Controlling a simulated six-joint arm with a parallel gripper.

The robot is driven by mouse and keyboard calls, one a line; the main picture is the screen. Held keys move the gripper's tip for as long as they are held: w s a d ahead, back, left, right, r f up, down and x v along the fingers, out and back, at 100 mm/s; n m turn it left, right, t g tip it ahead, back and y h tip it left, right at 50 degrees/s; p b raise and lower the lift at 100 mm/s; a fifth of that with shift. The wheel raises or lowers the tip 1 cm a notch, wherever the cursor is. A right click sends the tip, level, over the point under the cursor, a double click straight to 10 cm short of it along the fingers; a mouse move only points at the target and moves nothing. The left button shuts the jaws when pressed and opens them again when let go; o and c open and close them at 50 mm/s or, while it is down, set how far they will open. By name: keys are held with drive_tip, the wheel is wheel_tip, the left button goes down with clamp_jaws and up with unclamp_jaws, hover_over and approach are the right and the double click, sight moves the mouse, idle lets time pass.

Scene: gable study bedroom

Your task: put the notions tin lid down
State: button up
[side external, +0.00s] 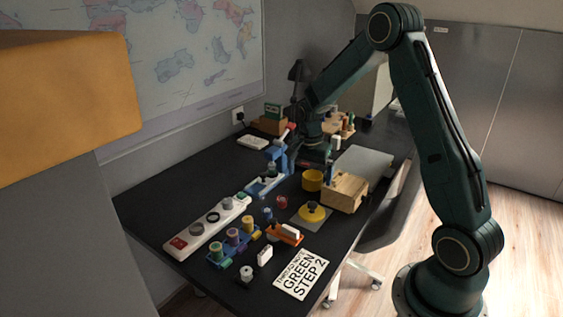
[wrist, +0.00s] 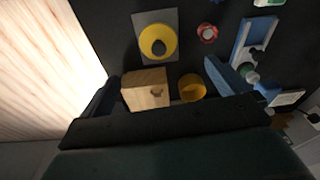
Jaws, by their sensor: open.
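The notions tin lid, a round yellow disc with a dark knob, lies on a grey square mat (side external: 298,222) near the front of the desk (side external: 313,208). It shows at the top of the wrist view (wrist: 146,48). A yellow round tin (side external: 311,182) stands behind it, and its open top shows in the wrist view (wrist: 192,89). My gripper (side external: 319,163) is above the desk behind the tin, apart from the lid. In the wrist view its fingers (wrist: 162,76) are spread wide with nothing held between them.
A wooden box (side external: 345,193) stands right beside the tin. A blue stand (side external: 270,172), a white power strip (side external: 205,226), a spool rack (side external: 233,243), an orange holder (side external: 285,234) and a small red ring (side external: 281,202) surround the mat. A printed card (side external: 301,274) lies in front.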

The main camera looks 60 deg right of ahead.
drive_tip(key=s+a+r+n+t, duration=0.1)
drive_tip(key=s+a+r+n, duration=0.3)
drive_tip(key=a+r, duration=0.3)
drive_tip(key=s+a+r+n+t, duration=0.2)
drive_tip(key=s+a+r+n, duration=0.15)
drive_tip(key=a+r, duration=0.4)
drive_tip(key=s+a+r+n+t, duration=0.1)
drive_tip(key=s+a+r+n, duration=0.2)
drive_tip(key=s, duration=0.4)
drive_tip(key=s+a+r+n+t+y, duration=0.1)
drive_tip(key=s+a+r+n, duration=0.2)
drive_tip(key=s+n, duration=0.3)
drive_tip(key=shift+s+a, duration=0.6)
drive_tip(key=shift+s, duration=0.7)
drive_tip(key=shift+r, duration=0.1)
